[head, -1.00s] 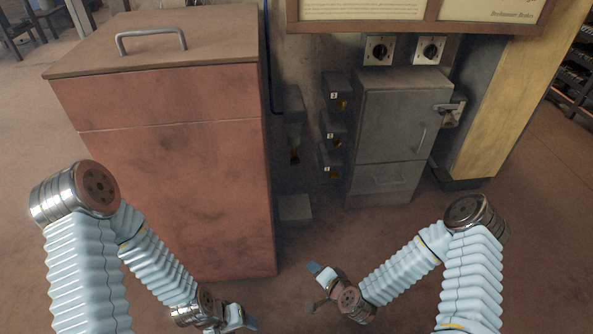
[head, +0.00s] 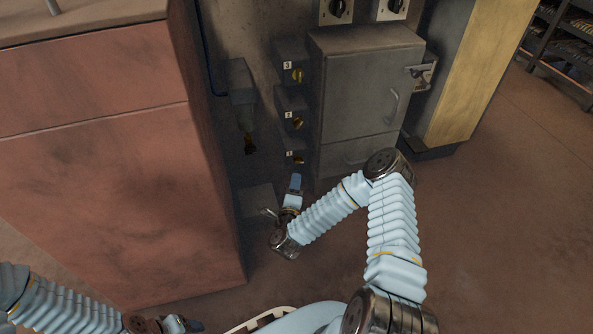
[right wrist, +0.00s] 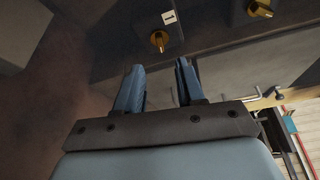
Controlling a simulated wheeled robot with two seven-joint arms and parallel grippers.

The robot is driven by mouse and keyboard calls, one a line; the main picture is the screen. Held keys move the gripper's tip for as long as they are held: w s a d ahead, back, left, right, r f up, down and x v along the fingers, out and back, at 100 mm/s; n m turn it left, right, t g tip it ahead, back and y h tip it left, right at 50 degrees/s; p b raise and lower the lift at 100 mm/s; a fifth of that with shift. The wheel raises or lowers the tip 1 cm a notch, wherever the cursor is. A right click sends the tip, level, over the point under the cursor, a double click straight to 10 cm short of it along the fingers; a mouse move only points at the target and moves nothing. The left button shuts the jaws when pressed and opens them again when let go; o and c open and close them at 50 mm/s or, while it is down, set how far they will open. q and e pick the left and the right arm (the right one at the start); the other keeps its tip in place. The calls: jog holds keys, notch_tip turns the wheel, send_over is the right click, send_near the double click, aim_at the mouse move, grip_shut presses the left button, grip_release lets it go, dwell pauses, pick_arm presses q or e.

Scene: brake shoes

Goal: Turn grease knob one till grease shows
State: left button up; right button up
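Grease knob one (head: 299,158) is a small brass knob on the lowest of three dark boxes, beside a white label reading 1. In the right wrist view the knob (right wrist: 158,41) lies just beyond the fingertips, roughly in line with the gap between them. My right gripper (head: 283,197) is open and empty, below and a little left of the knob; its two blue fingers (right wrist: 157,68) stand apart and do not touch it. My left gripper (head: 186,325) is at the bottom edge, partly cut off. No grease can be made out.
Knobs two (head: 297,122) and three (head: 297,76) sit above on their own boxes. A grey cabinet (head: 368,95) stands right of them. A low grey block (head: 256,200) is beside my right gripper. Floor at right is clear.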

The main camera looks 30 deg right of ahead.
aim_at(299, 162)
jog(key=b+x, duration=0.1)
jog(key=x, duration=0.8)
jog(key=shift+d+f, duration=0.1)
grip_shut()
